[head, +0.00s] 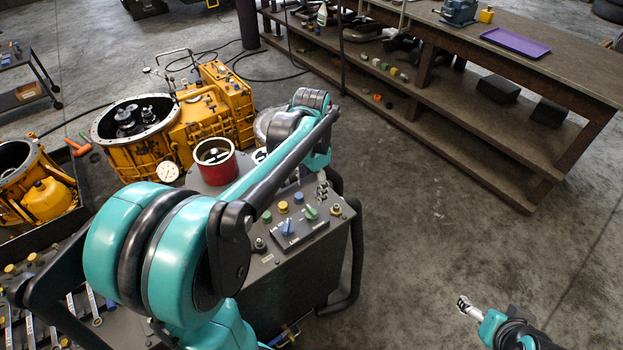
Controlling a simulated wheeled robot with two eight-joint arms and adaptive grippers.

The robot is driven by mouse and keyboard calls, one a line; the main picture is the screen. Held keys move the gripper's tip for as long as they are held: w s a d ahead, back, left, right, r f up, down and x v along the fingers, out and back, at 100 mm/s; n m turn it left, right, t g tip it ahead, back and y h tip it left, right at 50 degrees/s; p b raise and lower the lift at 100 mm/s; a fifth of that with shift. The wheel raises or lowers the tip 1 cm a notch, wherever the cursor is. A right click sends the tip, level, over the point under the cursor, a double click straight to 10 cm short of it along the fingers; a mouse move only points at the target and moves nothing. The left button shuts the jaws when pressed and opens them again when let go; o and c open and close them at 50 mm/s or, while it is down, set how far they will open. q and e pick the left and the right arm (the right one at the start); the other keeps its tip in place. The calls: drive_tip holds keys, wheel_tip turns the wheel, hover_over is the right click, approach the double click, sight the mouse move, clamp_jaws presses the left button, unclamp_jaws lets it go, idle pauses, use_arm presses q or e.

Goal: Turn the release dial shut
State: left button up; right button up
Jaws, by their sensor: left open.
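A grey control panel (297,243) tops a dark cabinet in the middle of the head view. On it are a blue dial (288,227) and a green dial (310,212), side by side on a black plate. The labels are too small to read, so I cannot tell which is the release dial. My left gripper (322,190) is open and points down over the panel's back right part, just behind the green dial. It appears empty and apart from both dials. My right gripper (465,305) is low at the right, over bare floor; its jaw state is unclear.
A red cylinder (215,160) stands behind the panel. Yellow transmission housings (215,108) are at the back left. A workbench (520,72) with a purple tray (515,42) runs along the back right. The floor between the cabinet and bench is clear.

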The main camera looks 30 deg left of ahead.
use_arm(q)
drive_tip(key=shift+r, duration=1.65)
drive_tip(key=s+d+f+n+t, duration=0.3)
drive_tip(key=s+d+t, duration=0.4)
drive_tip(key=s+d, duration=0.4)
drive_tip(key=shift+f+n, duration=0.15)
drive_tip(key=shift+n, duration=0.65)
drive_tip(key=shift+d, duration=0.1)
